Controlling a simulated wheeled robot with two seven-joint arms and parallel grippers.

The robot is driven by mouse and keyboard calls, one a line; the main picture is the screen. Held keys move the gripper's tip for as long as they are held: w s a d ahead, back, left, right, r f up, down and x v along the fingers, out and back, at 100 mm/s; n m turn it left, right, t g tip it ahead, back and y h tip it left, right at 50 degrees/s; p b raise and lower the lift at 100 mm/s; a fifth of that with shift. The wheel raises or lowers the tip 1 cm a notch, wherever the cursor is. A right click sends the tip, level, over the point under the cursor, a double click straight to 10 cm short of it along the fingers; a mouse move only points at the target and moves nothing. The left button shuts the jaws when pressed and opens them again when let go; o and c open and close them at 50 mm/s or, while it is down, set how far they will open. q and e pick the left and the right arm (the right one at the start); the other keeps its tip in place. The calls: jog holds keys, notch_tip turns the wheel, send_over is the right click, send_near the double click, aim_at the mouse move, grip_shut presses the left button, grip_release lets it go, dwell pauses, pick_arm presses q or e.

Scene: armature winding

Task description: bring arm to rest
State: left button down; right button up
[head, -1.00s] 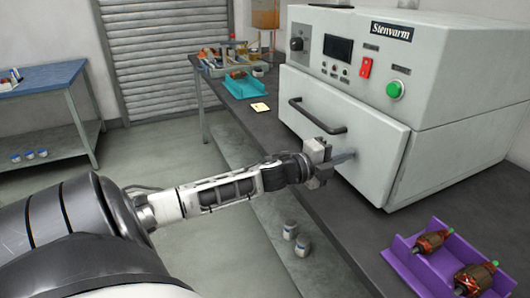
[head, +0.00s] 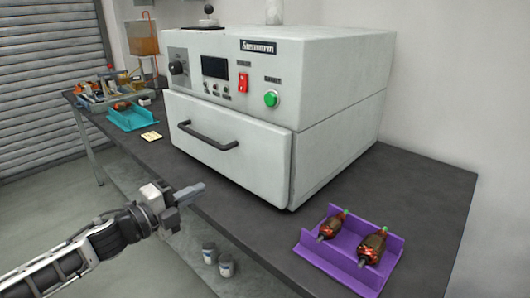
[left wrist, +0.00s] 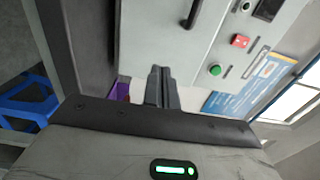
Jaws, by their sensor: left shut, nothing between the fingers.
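My left gripper (head: 188,193) is shut and empty. It hovers in front of the bench's front edge, apart from the oven (head: 245,110), below and to the left of the oven's closed drawer door (head: 225,150). Its closed fingers (left wrist: 161,88) show in the left wrist view, with the oven front (left wrist: 165,45) beyond them. The door's dark handle (head: 207,136) is free, with nothing on it. My right gripper is not in view.
A purple tray (head: 307,242) with two copper-wound armatures (head: 372,245) lies on the dark bench (head: 425,190) at right. A teal tray (head: 130,122) and a yellow note (head: 151,136) lie at left. Two small cans (head: 226,266) stand low beneath the bench edge.

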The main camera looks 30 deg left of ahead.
pick_arm(q)
jog(key=s+d+f+n+g+y, duration=0.1)
jog(key=s+d+f+n, duration=0.1)
jog(key=f+n, duration=0.25)
jog(key=s+d+f+n+g+y, duration=0.1)
jog(key=s+d+f+n, duration=0.15)
jog(key=f, duration=0.35)
jog(key=s+d+f+n+g, duration=0.2)
jog(key=s+d+f+n, duration=0.3)
jog(key=d, duration=0.5)
jog(key=s+d+f+n+g, duration=0.3)
jog(key=s+d+f+n, duration=0.2)
jog(key=d, duration=0.5)
notch_tip(320, 180, down, 2)
jog(key=shift+s+f+n, duration=0.1)
jog(key=shift+s+n, duration=0.1)
jog(key=shift+n, duration=0.5)
